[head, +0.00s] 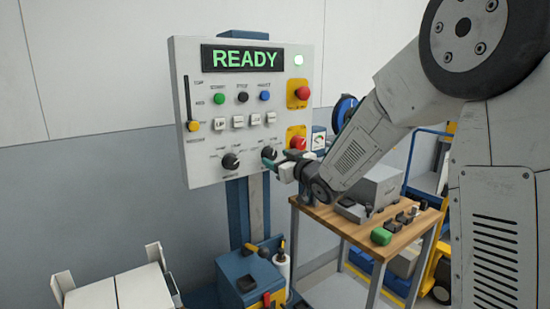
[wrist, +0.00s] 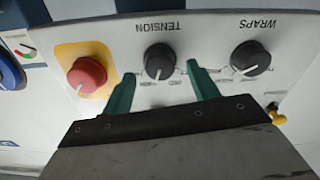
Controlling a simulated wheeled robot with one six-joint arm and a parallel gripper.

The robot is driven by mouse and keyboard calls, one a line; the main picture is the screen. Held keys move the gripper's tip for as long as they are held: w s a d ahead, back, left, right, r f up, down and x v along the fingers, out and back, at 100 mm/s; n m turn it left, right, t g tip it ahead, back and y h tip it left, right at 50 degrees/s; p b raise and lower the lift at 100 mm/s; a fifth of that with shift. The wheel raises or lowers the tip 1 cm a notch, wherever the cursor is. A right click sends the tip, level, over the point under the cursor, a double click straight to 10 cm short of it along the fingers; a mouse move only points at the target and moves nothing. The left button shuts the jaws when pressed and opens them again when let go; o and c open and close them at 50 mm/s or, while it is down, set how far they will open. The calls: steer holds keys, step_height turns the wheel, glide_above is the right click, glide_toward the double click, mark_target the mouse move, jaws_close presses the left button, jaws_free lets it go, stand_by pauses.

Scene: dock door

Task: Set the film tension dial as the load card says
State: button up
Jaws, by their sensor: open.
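The film tension dial is a black knob (wrist: 160,61) under the upside-down word TENSION in the wrist view. Its white mark points toward the bottom of that picture; the scale print is too small to read. In the head view the dial (head: 268,152) is at the lower right of the white control panel (head: 210,92). My gripper (wrist: 160,77) is open, its green fingers on either side of the dial with gaps visible. In the head view my gripper (head: 282,164) is at the panel face. I cannot make out a readable load card.
The WRAPS dial (wrist: 250,58) is close beside one finger. A red button (wrist: 87,77) on a yellow plate is close to the other. The panel display (head: 243,58) reads READY. A wooden-topped bench (head: 350,228) with several small items stands below my arm.

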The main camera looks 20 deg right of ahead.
steer(key=v, duration=0.5)
steer(key=shift+d, duration=0.1)
steer(key=s+d+f+m+g+h, duration=0.2)
steer(key=d+f+g+h, duration=0.25)
steer(key=f, duration=0.35)
steer(key=s+d+f+m+g+h, duration=0.25)
steer(key=s+g, duration=0.25)
steer(key=s, duration=0.6)
steer(key=s+a+r+g, duration=0.1)
steer(key=s+a+g, duration=0.1)
steer(key=s, duration=0.7)
steer(key=s+a+r+g+y, duration=0.1)
steer(key=s+a+r+g, duration=0.1)
steer(key=s, duration=0.8)
steer(key=s+a+r+m+g, duration=0.1)
steer(key=s+a+r+g, duration=0.1)
steer(key=s, duration=0.7)
steer(key=shift+s+r, duration=0.2)
steer(key=shift+s, duration=0.15)
